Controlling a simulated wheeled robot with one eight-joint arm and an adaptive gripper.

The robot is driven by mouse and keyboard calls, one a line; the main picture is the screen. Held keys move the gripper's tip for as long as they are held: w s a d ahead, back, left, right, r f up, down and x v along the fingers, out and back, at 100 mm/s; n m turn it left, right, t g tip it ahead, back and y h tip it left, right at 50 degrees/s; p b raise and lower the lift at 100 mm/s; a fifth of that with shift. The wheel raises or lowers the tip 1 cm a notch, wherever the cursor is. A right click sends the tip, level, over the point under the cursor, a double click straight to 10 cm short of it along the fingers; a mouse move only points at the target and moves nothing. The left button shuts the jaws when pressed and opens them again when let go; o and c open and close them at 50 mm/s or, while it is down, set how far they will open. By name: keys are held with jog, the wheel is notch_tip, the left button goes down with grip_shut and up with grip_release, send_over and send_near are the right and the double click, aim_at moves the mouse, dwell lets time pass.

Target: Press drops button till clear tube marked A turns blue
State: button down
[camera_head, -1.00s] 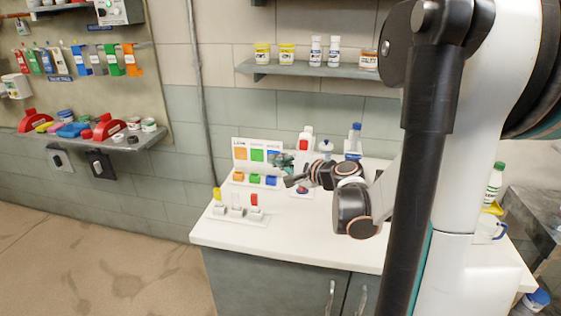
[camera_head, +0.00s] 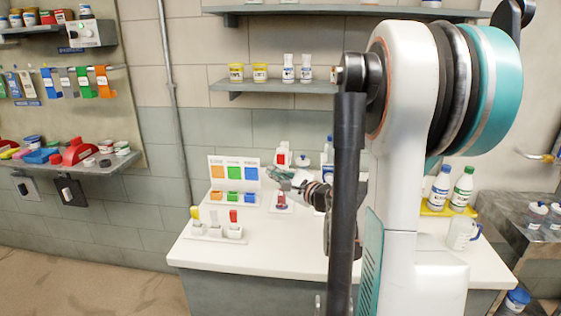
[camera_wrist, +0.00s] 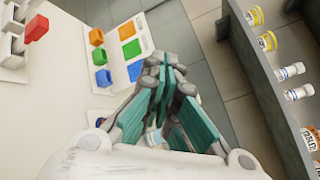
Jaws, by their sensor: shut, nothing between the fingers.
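My gripper (camera_head: 280,177) is shut and empty, held above the white counter just right of the colour card. In the wrist view its teal fingers (camera_wrist: 160,78) are together. The colour card (camera_head: 235,173) has orange, green and blue squares, with small orange, green and blue blocks (camera_head: 234,198) in front. A white rack (camera_head: 214,234) at the counter's front left holds upright pieces with yellow, pale and red tops (camera_head: 233,215). A small stand with a red part (camera_head: 281,201) is below my gripper. I cannot tell which piece is the drops button or tube A; no small lettering is readable.
A white bottle with a red label (camera_head: 283,160) stands behind my gripper.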

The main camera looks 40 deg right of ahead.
jog(key=w+d, duration=0.4)
jog(key=d, duration=0.1)
jog(key=shift+w+d, duration=0.3)
jog(key=shift+w, duration=0.1)
dwell(1.3)
jog(key=shift+w+d, duration=0.25)
jog(key=shift+d, duration=0.1)
jog(key=shift+w+d, duration=0.35)
dwell(0.9)
jog(key=shift+s, duration=0.1)
jog(key=shift+s+a, duration=0.55)
jog(key=shift+a, duration=0.15)
dwell(0.3)
jog(key=s+a, duration=0.3)
jog(key=shift+s+a+b, duration=0.1)
jog(key=shift+a+b, duration=0.25)
jog(key=shift+a, duration=0.05)
